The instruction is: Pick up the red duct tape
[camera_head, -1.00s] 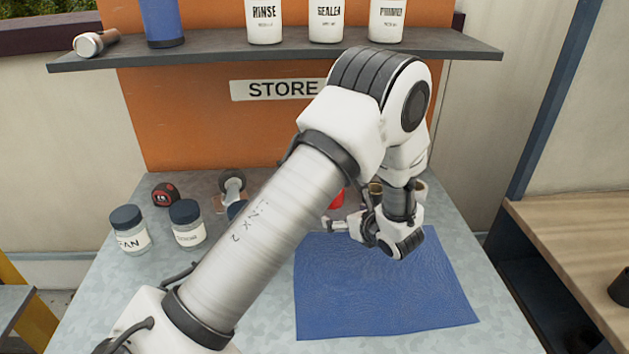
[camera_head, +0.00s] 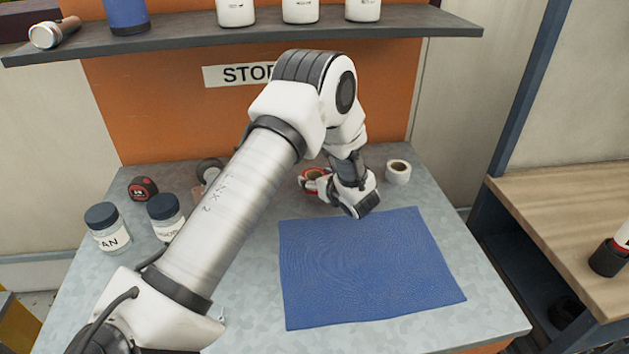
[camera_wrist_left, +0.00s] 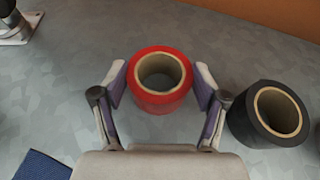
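The red duct tape (camera_wrist_left: 160,80) is a roll with a cardboard core, lying flat on the grey table. My left gripper (camera_wrist_left: 160,88) is open, with one finger on each side of the roll. Any gap between the fingers and the roll looks small, and I cannot tell whether they touch it. In the head view, the red duct tape (camera_head: 311,173) is partly hidden by my left gripper (camera_head: 322,186), behind the blue mat. My right gripper is not in view.
A black tape roll (camera_wrist_left: 268,114) lies close to the right finger in the wrist view. A white roll (camera_head: 398,171) stands right of the gripper. The blue mat (camera_head: 370,270) lies in front. Jars (camera_head: 107,229) and a tape measure (camera_head: 142,189) are at left. A shelf (camera_head: 250,36) overhangs behind.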

